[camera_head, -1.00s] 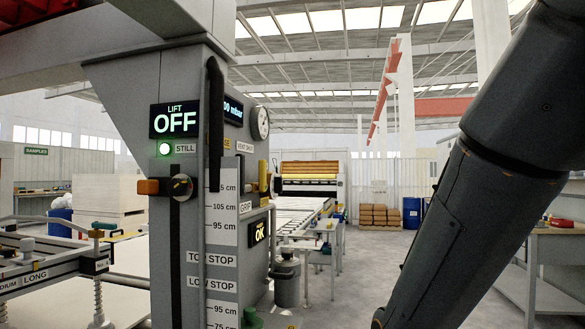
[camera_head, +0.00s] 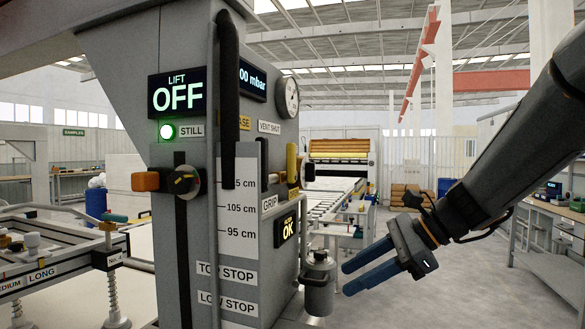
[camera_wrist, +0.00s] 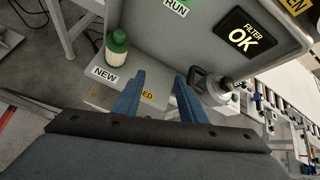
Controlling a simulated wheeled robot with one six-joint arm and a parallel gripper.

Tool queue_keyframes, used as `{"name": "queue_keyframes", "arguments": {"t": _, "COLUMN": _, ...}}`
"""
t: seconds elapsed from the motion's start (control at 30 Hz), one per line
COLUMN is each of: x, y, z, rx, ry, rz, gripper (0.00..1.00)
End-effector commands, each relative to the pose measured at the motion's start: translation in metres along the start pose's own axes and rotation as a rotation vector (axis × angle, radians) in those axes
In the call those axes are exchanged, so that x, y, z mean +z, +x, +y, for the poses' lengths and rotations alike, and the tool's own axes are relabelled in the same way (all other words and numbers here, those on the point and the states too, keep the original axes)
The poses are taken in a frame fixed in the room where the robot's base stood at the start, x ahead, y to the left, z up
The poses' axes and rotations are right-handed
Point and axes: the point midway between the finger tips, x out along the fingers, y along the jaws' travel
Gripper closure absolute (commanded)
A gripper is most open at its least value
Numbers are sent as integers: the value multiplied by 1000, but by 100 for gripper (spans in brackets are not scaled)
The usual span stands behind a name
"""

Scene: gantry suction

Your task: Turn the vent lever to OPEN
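A yellow upright lever (camera_head: 291,164) with a metal hub stands on the right side of the grey column, below a label reading VENT SHUT (camera_head: 269,127). The wrist view also shows the open gripper (camera_wrist: 163,76), facing the NEW label (camera_wrist: 104,75) low on the machine; the lever is not seen there.
A grey canister (camera_head: 318,283) hangs on the column left of my fingers. A FILTER OK display (camera_head: 286,229) sits above it. An orange-ended handle (camera_head: 146,181) sticks out at the column's left.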

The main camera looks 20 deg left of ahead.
Motion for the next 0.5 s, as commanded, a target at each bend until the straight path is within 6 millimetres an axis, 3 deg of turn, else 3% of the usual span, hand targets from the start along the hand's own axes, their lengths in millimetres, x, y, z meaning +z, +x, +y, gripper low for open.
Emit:
{"name": "queue_keyframes", "arguments": {"t": 0.03, "x": 36, "y": -8, "z": -30, "rx": -41, "ry": 70, "rz": -97, "gripper": 62}}
{"name": "queue_keyframes", "arguments": {"t": 0.1, "x": 84, "y": -22, "z": -65, "rx": -83, "ry": 165, "rz": -240, "gripper": 62}}
{"name": "queue_keyframes", "arguments": {"t": 0.2, "x": 140, "y": -45, "z": -102, "rx": -108, "ry": 263, "rz": -418, "gripper": 62}}
{"name": "queue_keyframes", "arguments": {"t": 0.33, "x": 186, "y": -70, "z": -129, "rx": -109, "ry": 333, "rz": -575, "gripper": 62}}
{"name": "queue_keyframes", "arguments": {"t": 0.5, "x": 210, "y": -79, "z": -140, "rx": -101, "ry": 362, "rz": -648, "gripper": 62}}
